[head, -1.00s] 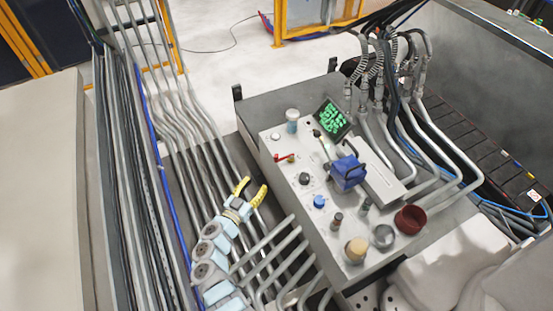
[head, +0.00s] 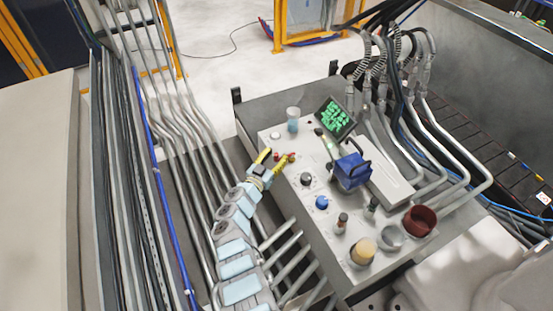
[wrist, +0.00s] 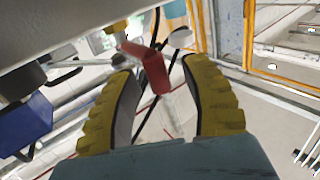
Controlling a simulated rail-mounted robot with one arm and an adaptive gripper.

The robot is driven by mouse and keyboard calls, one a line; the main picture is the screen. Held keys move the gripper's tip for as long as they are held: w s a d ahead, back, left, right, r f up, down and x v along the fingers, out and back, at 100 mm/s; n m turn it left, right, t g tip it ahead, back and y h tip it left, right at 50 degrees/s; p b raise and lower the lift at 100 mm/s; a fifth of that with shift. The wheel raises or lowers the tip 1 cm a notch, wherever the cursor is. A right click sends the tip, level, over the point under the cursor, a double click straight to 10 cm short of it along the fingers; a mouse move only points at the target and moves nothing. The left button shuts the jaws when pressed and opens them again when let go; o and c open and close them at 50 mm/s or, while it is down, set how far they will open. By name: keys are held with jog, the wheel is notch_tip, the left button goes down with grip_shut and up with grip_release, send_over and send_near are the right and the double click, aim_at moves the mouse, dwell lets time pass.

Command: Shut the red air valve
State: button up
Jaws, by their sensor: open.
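The red air valve (head: 277,156) sits at the left edge of the grey control panel (head: 318,222) in the head view, partly hidden by my gripper. In the wrist view its red lever (wrist: 154,72) is bent and lies between my finger ends. My gripper (head: 275,160) has yellow ribbed fingers spread on either side of the lever. In the wrist view my gripper (wrist: 160,72) is open, with a gap between the right finger and the lever. The left finger is nearer the lever; whether it touches cannot be told.
The panel also carries a blue box (head: 352,171), a green-lit display (head: 335,118), a black knob (head: 307,179), a blue knob (head: 321,202), a dark red cup (head: 420,220) and a tan-topped cylinder (head: 362,252). Grey pipes run along the left.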

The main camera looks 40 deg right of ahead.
jog(key=shift+d, duration=0.3)
grip_shut()
